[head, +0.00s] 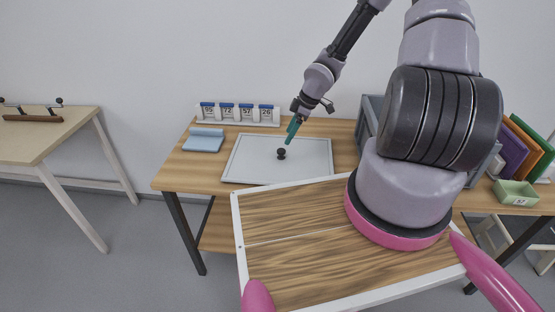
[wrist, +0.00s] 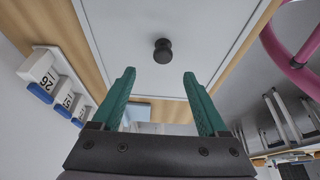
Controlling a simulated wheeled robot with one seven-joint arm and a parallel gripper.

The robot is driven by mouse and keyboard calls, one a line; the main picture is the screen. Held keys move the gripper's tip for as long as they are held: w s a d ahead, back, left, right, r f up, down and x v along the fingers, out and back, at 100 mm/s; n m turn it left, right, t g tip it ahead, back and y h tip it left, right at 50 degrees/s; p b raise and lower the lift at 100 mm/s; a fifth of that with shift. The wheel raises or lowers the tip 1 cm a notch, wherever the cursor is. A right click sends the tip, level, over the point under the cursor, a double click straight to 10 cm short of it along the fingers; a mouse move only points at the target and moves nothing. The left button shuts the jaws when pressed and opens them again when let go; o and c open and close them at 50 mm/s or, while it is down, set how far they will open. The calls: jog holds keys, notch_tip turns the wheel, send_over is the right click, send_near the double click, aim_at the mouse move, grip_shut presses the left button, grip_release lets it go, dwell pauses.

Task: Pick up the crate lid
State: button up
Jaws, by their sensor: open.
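The crate lid (head: 252,163) is a flat light-grey panel with a pale rim, lying on the wooden table. A small black knob (head: 281,154) stands up near its middle. In the wrist view the lid (wrist: 125,35) fills the upper middle, with the knob (wrist: 163,50) beyond my fingertips. My gripper (head: 292,130) has green fingers and is above the lid, a little behind and to the right of the knob in the head view.
A row of white number blocks (head: 238,115) stands behind the lid. A folded blue cloth-like item (head: 204,139) lies at its left. A grey crate (head: 370,115) stands at the right, partly hidden by my arm.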

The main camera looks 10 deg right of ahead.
aim_at(282, 150)
jog(key=shift+s+x, duration=0.15)
jog(key=shift+x, duration=1.7)
jog(key=shift+s+x, duration=0.15)
jog(key=shift+x, duration=1.75)
jog(key=shift+d+f, duration=0.1)
jog(key=shift+d, duration=0.1)
grip_shut()
